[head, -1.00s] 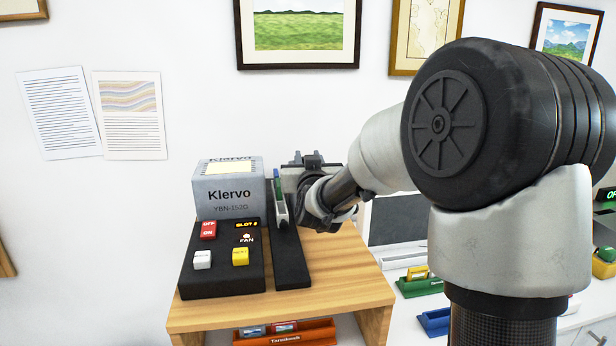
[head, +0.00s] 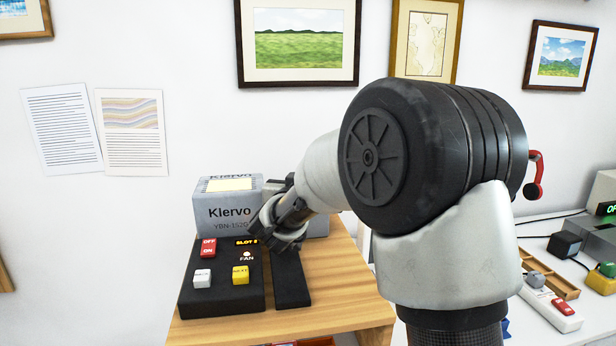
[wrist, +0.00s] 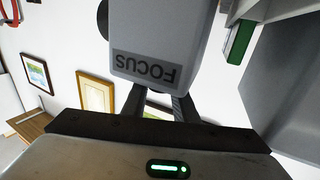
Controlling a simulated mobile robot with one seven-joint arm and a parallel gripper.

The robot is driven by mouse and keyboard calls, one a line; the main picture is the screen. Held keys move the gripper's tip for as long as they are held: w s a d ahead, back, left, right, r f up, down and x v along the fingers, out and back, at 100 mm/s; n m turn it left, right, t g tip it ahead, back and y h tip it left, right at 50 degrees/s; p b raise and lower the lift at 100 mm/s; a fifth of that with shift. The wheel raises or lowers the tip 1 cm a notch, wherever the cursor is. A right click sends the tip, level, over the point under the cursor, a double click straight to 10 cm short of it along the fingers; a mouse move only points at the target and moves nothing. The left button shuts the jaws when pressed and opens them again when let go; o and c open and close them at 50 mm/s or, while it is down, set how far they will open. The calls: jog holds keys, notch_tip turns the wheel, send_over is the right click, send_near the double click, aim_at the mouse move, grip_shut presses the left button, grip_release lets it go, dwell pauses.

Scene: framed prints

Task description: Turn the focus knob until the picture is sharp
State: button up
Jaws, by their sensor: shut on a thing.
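The grey projector marked Klervo (head: 222,212) stands on a wooden stand, behind a black control panel (head: 222,285) with a red OFF/ON switch, a white button and a yellow button. My gripper (head: 284,190) is at the projector's right side in the head view, its fingertips mostly hidden. In the wrist view, a grey housing with an upside-down FOCUS label (wrist: 147,66) fills the upper middle, and the two dark fingers of my gripper (wrist: 160,103) run in behind it. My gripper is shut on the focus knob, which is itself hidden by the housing. The projected picture cannot be made out.
A black rail (head: 291,285) lies right of the panel. Framed prints (head: 300,45) and paper sheets (head: 62,130) hang on the white wall. A white desk with a wooden tray (head: 548,272) stands to the right. The stand's right top is clear.

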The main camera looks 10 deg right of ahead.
jog(key=shift+r, duration=0.15)
jog(key=o, duration=1.1)
jog(key=shift+c, duration=0.2)
jog(key=p+v, duration=0.2)
jog(key=v, duration=1.5)
jog(key=shift+s, duration=0.15)
jog(key=shift+a, duration=0.15)
